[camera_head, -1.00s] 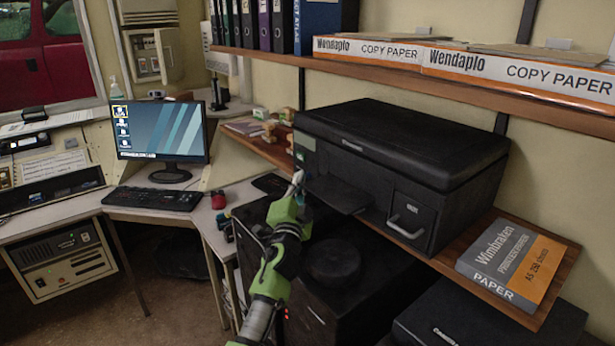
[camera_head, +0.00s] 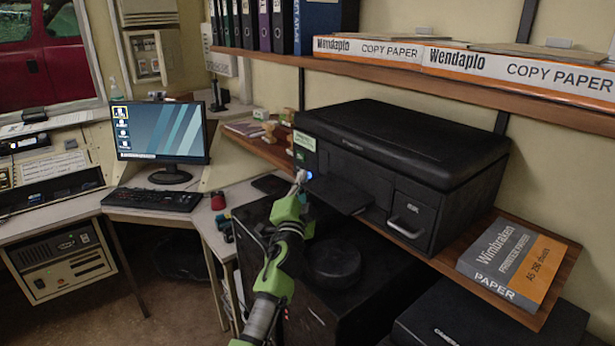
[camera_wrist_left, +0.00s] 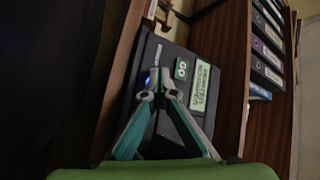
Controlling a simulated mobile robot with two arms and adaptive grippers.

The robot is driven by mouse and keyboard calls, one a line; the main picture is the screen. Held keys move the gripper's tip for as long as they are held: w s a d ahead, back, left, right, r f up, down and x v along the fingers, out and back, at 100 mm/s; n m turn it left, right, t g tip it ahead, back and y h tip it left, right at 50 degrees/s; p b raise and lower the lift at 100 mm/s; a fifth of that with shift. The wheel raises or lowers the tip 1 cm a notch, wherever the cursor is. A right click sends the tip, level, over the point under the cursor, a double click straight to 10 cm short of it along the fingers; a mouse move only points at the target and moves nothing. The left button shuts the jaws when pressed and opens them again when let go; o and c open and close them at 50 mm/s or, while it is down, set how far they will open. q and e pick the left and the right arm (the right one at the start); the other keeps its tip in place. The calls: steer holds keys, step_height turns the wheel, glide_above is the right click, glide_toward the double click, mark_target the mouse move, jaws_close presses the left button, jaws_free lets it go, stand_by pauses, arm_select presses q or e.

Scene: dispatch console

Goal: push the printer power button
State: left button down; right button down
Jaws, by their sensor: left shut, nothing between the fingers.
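The black printer (camera_head: 400,150) sits on a wooden shelf, its front panel facing my left arm. My left gripper (camera_head: 300,177) is shut and empty, with its fingertips at the left end of the printer's front. A blue-lit spot, the power button (camera_head: 309,174), glows right beside the fingertips. In the left wrist view the closed fingertips (camera_wrist_left: 155,76) lie over the printer's dark panel, and the blue glow (camera_wrist_left: 148,80) is partly hidden by them. Whether they touch the button, I cannot tell. Green labels (camera_wrist_left: 200,85) are on the panel nearby. My right gripper is not in view.
The printer's output tray (camera_head: 340,194) juts out just right of my gripper. A paper pack (camera_head: 512,262) lies on the shelf at the right. Small wooden stamps (camera_head: 270,131) stand left of the printer. An upper shelf (camera_head: 450,85) with copy paper boxes hangs above.

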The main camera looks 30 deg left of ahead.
arm_select(q)
steer(key=shift+f, duration=0.15)
steer(key=shift+s+a+f+p, duration=0.15)
steer(key=shift+s+p, duration=0.15)
steer(key=shift+s, duration=0.25)
steer(key=shift+s+a, duration=0.2)
steer(key=shift+s, duration=0.1)
steer(key=shift+s+a+p, duration=0.15)
steer(key=shift+s+p, duration=0.1)
steer(key=shift+p, duration=0.05)
steer(key=shift+s+a+p, duration=0.25)
steer(key=shift+s, duration=0.4)
steer(key=shift+s+a+p, duration=0.2)
steer(key=shift+s+a, duration=0.05)
steer(key=shift+s, duration=0.35)
steer(key=shift+s+a+p, duration=0.25)
steer(key=shift+s, duration=0.4)
